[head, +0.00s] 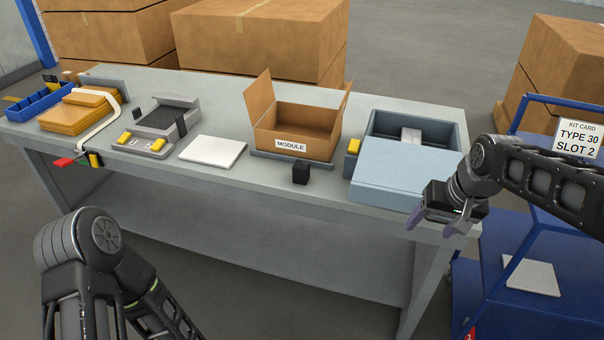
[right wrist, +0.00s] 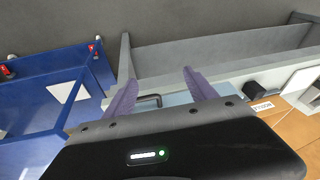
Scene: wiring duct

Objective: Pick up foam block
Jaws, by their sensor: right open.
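A small black block (head: 301,172) stands near the table's front edge, just in front of the open cardboard box labelled MODULE (head: 291,147); it looks most like the foam block, though I cannot tell its material. A dark block (right wrist: 252,89) beside the box also shows in the right wrist view. My right gripper (head: 434,224) is open and empty, well to the right of the block, by the front edge of the light blue lid. Its two purple fingers (right wrist: 160,82) stand apart in the wrist view. My left arm is at the lower left, its gripper out of view.
The grey-blue bin (head: 378,131) with its lid (head: 401,176) sits at the table's right. A white pad (head: 212,151), a grey device (head: 168,115) and yellow envelopes (head: 75,115) lie left. A blue cart (head: 503,247) stands right, carrying a white sheet (head: 531,275).

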